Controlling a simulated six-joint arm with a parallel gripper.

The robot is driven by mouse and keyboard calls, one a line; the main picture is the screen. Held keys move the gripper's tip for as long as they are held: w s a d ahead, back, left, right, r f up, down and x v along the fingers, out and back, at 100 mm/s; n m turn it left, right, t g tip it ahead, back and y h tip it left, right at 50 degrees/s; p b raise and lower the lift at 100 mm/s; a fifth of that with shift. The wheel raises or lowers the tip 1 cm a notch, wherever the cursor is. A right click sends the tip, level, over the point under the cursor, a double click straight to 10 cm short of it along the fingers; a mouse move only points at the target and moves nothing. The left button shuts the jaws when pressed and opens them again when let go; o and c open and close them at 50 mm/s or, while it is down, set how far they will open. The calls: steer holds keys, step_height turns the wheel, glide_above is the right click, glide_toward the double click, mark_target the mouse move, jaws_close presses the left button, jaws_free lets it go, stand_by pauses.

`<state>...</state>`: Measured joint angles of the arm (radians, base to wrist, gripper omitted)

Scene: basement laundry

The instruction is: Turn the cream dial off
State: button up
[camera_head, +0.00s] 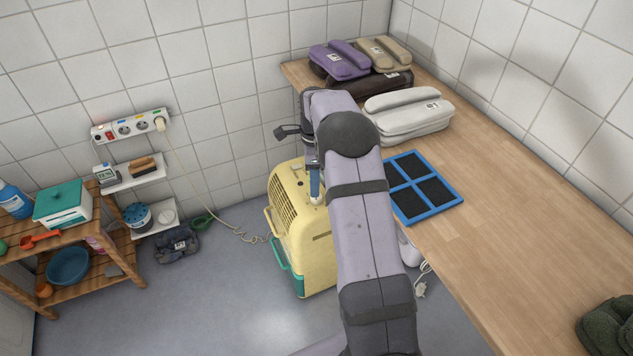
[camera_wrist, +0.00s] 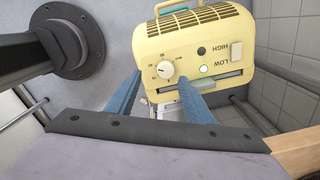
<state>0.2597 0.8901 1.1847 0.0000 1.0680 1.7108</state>
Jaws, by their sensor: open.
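The cream dial (camera_wrist: 165,71) sits on the front panel of a yellow appliance (camera_wrist: 210,28) in the wrist view, with a printed scale around it. My gripper (camera_wrist: 160,80) is open, its two blue fingertips on either side of the dial in the picture. I cannot tell whether they touch it. A lit pale indicator (camera_wrist: 203,71), a dark round spot (camera_wrist: 201,51) and a cream rocker switch (camera_wrist: 236,50) are beside the dial, with HIGH and LOW upside down. In the head view the yellow appliance (camera_head: 310,247) stands on the floor, my gripper (camera_head: 315,182) over its top; my arm hides part of it.
A wooden counter (camera_head: 530,170) runs along the right, holding a blue-framed filter (camera_head: 424,187) and several cases. A wooden shelf (camera_head: 115,265) stands at the left. A cord (camera_head: 190,182) runs from the wall power strip (camera_head: 130,126) toward the appliance.

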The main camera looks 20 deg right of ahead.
steer(key=shift+w+d+m, duration=0.5)
steer(key=shift+d+m, duration=0.1)
steer(key=shift+m, duration=0.1)
steer(key=shift+f, duration=3.65)
steer(key=shift+c, duration=0.2)
steer(key=c, duration=1)
